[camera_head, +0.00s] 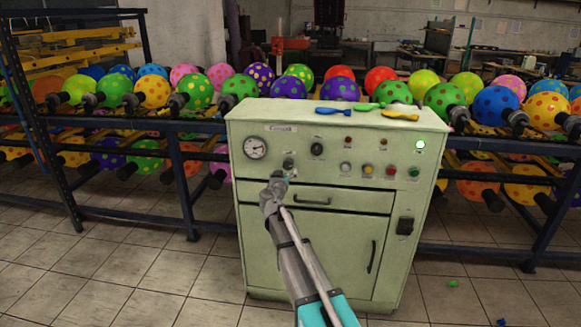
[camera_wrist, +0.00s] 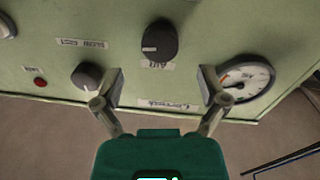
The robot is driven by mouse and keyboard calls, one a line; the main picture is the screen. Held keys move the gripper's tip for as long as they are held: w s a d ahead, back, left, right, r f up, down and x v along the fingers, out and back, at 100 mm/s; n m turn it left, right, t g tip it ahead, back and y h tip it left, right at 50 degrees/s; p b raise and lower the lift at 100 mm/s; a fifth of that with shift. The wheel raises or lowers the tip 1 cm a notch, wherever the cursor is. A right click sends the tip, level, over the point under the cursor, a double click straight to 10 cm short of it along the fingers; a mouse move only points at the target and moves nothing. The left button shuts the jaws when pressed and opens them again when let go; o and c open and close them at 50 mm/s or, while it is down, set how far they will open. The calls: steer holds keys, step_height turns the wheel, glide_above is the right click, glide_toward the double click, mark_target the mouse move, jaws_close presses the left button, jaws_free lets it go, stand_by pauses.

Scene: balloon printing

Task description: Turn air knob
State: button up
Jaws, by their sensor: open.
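The air knob (camera_wrist: 158,40) is a dark round knob with a pale pointer mark. It stands on the green cabinet front beside an upside-down label reading AIR. In the head view the air knob (camera_head: 289,162) sits right of and below the gauge, just above my gripper (camera_head: 276,181). In the wrist view my gripper (camera_wrist: 162,82) has its two fingers spread wide with nothing between them. The air knob is beyond the fingertips, centred roughly between them and apart from them.
A pressure gauge (camera_wrist: 247,80) is close to one finger, and a second dark knob (camera_wrist: 88,75) is close to the other. The green cabinet (camera_head: 340,230) also carries several buttons and a drawer handle (camera_head: 312,201). Balloon racks (camera_head: 110,130) stand behind; the floor in front is mostly clear.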

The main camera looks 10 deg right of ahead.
mark_target(289, 166)
steer(key=shift+x, duration=2.65)
steer(key=c, duration=1.1)
steer(key=shift+d, duration=0.35)
steer(key=shift+a, duration=0.25)
steer(key=shift+n, duration=0.3)
